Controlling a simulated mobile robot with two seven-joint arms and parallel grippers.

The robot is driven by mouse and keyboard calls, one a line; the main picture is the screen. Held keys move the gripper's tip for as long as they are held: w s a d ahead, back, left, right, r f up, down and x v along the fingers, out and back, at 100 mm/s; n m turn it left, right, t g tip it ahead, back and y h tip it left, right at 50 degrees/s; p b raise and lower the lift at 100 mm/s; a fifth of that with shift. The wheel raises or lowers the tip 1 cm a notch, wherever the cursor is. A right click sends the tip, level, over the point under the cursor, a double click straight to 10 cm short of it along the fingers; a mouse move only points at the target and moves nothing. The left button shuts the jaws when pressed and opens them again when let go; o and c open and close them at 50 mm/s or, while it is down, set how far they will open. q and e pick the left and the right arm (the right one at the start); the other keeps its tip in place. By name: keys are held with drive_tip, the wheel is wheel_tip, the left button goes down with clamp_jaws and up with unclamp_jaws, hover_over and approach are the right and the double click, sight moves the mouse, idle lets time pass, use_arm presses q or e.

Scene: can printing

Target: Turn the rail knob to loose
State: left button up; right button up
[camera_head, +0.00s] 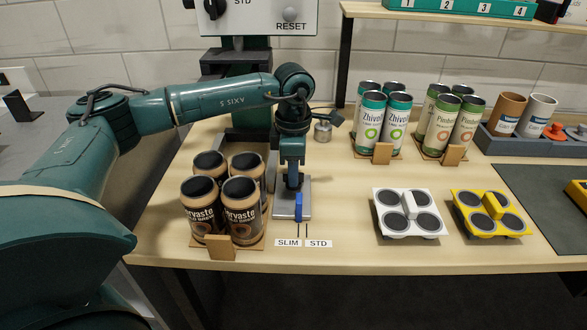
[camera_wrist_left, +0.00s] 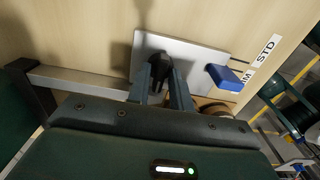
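The rail knob (camera_wrist_left: 158,68) is a small black knob on a pale grey plate (camera_wrist_left: 192,58) in the left wrist view. My left gripper (camera_wrist_left: 160,72) reaches down over it, with one finger on each side. The fingers appear closed against the knob's sides. In the head view my left gripper (camera_head: 293,183) points down at the plate (camera_head: 288,213) and hides most of the knob. A blue block (camera_head: 299,207) stands on the plate's right edge, near the SLIM and STD labels (camera_head: 303,243). My right gripper is not in view.
A holder of brown cans (camera_head: 242,215) stands close left of my left gripper. White (camera_head: 424,228) and yellow (camera_head: 513,229) four-cup carriers sit to the right. White-and-green cans (camera_head: 371,125) stand farther back. A control box (camera_head: 262,18) is above. The wood between the plate and the white carrier is clear.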

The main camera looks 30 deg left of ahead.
use_arm(q)
clamp_jaws()
drive_tip(key=shift+n, duration=0.3)
drive_tip(key=n, duration=0.4)
drive_tip(key=shift+n, duration=0.3)
drive_tip(key=n, duration=0.5)
drive_tip(key=shift+n, duration=0.3)
drive_tip(key=n+p, duration=0.1)
drive_tip(key=n, duration=0.4)
drive_tip(key=n+p, duration=0.1)
drive_tip(key=n, duration=0.4)
drive_tip(key=shift+n, duration=0.4)
drive_tip(key=shift+o, duration=1.4)
unclamp_jaws()
